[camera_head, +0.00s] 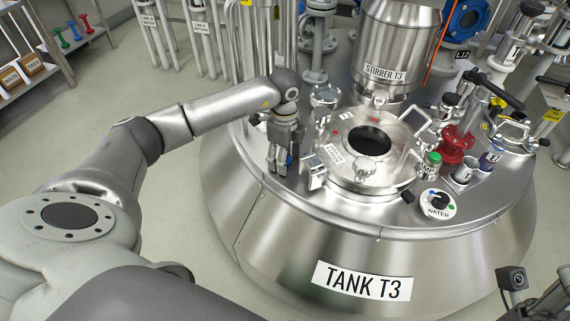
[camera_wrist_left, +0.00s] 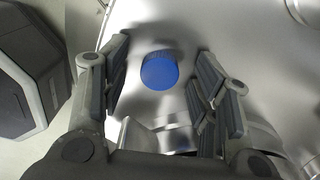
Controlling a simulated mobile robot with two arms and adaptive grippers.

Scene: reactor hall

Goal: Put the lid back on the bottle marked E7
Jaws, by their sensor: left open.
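A round blue lid (camera_wrist_left: 159,72) lies on the steel tank top, seen from above in the left wrist view. My left gripper (camera_wrist_left: 163,58) is open, with its fingers on either side of the lid in that view and clear space between. In the head view my left gripper (camera_head: 279,160) points down at the left of the tank top, and a little blue shows at its fingers. A small open steel bottle (camera_head: 463,173) stands at the right of the tank top, beside a label reading E7 (camera_head: 494,157).
The open round hatch (camera_head: 370,140) and its clamps lie between my left gripper and the bottle. A green-capped container (camera_head: 433,160), a red valve (camera_head: 455,146) and a WATER dial (camera_head: 437,204) crowd the right side. The stirrer housing (camera_head: 397,45) rises behind.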

